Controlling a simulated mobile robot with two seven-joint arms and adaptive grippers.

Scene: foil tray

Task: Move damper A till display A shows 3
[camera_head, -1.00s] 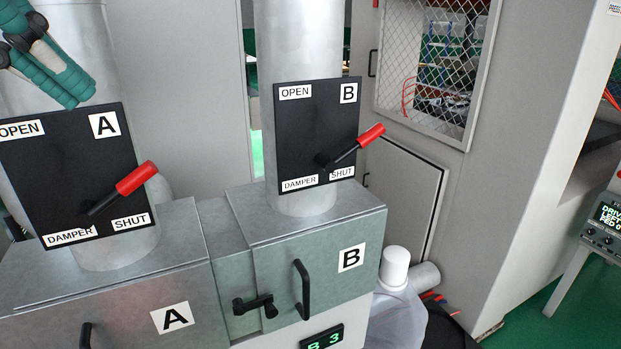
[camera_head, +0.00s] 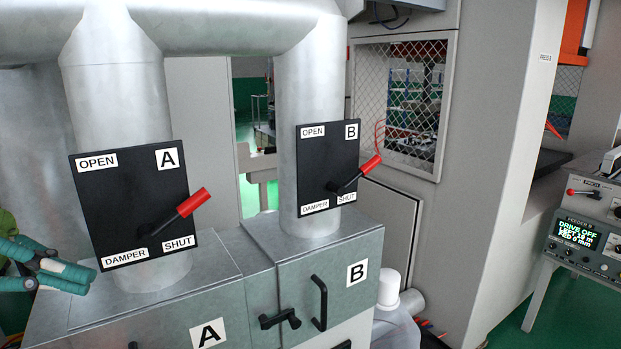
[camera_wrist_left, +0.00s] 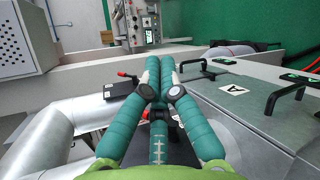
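Damper A's black plate (camera_head: 115,215) stands on the left duct. Its lever has a red handle (camera_head: 194,202) that points up and right, above the SHUT label. My left gripper (camera_head: 75,278) has teal jointed fingers and is at the lower left of the plate, apart from the lever. In the left wrist view its fingers (camera_wrist_left: 160,66) come together at the tips with nothing between them. A red handle end, apparently damper A's (camera_wrist_left: 147,114), shows partly behind the fingers. Display A is not in view. My right gripper is not in view.
Damper B's plate (camera_head: 315,182), with a similar red lever (camera_head: 370,165), stands to the right. Below are metal boxes marked A (camera_head: 225,322) and B (camera_head: 372,250), with black handles. A feeder console (camera_head: 580,240) is at the far right.

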